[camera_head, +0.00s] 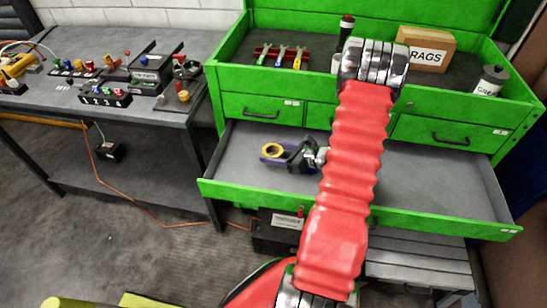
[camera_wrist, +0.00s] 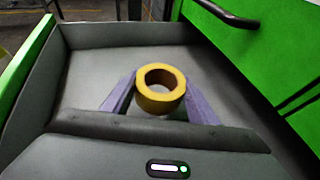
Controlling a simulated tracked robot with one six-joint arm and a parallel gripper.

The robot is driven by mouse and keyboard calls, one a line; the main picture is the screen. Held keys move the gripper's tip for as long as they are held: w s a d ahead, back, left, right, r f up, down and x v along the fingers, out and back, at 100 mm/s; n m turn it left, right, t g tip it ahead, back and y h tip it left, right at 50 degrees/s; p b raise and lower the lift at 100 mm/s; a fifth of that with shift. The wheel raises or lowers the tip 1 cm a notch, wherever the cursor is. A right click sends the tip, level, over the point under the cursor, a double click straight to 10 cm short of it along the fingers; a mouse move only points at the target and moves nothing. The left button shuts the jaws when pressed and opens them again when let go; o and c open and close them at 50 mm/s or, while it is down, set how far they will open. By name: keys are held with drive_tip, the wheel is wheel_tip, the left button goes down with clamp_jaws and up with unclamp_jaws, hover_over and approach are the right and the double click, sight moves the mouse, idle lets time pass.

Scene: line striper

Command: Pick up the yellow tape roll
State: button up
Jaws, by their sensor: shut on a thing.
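The yellow tape roll (camera_wrist: 160,101) sits between the two purple fingers of my gripper (camera_wrist: 161,103) in the wrist view, with its round hole facing up toward the camera. The fingers press on its left and right sides. In the head view the tape roll (camera_head: 272,151) shows at the tips of my gripper (camera_head: 275,155), over the left part of the open green drawer (camera_head: 432,186). I cannot tell whether the roll touches the drawer floor. My red arm hides the middle of the drawer.
The drawer's front wall and side walls stand around my gripper. A workbench (camera_head: 150,108) with small parts stands left.

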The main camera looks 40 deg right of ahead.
wheel_tip(320, 180, up, 7)
idle(0.4)
drive_tip(key=shift+s, duration=0.1)
idle(0.5)
